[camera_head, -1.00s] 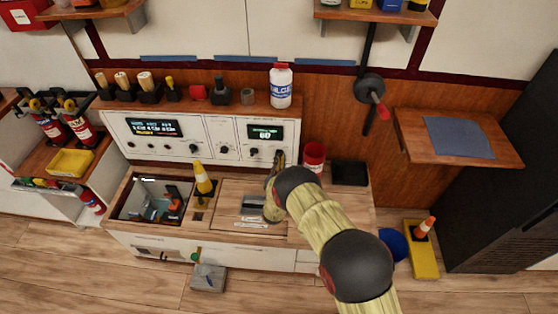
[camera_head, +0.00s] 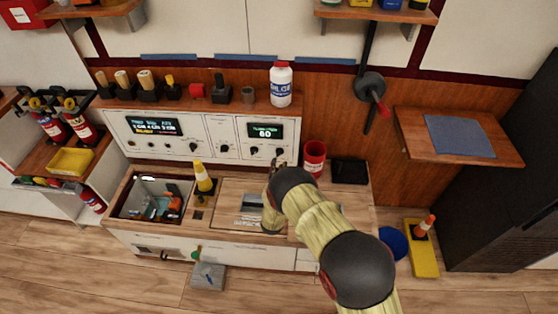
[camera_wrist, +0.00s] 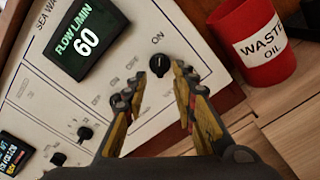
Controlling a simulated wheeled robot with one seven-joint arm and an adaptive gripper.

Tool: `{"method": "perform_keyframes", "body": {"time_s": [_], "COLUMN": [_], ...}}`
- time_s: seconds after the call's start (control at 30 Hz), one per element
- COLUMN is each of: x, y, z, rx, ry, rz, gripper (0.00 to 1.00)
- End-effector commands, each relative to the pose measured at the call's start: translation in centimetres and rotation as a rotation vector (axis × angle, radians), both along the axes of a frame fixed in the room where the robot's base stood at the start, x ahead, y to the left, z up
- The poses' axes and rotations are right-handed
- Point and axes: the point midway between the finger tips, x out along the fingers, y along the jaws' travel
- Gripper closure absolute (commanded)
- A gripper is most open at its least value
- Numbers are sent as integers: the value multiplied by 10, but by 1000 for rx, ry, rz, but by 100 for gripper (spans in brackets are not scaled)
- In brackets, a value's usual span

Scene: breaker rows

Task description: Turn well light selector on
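In the wrist view, a black round knob (camera_wrist: 160,65) sits on the white panel with the word ON just above it. A short pale mark on the knob seems to point up in that view, toward ON. Fainter labels run to its left. I cannot read a name that marks it as the well light selector. My gripper (camera_wrist: 157,84) is open, its two yellow-and-black fingers on either side of the knob and below it. I see no clear contact. In the head view my gripper (camera_head: 279,164) is before the panel's right end, largely hidden by my arm.
A green-lit display (camera_wrist: 87,38) reads FLOW L/MIN 60. Another knob (camera_wrist: 85,132) lies lower left. A red waste oil cup (camera_wrist: 250,40) stands close to the right.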

Motion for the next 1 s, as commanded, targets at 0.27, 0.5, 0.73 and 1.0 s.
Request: {"method": "perform_keyframes", "body": {"time_s": [0.27,0.5,0.73,1.0], "x": [-54,-73,-75,-74], "y": [2,2,2,2], "z": [0,0,0,0], "rx": [-2,-1,0,-1], "ry": [2,0,0,0], "rz": [1,0,0,0], "gripper": [73,73,73,73]}}
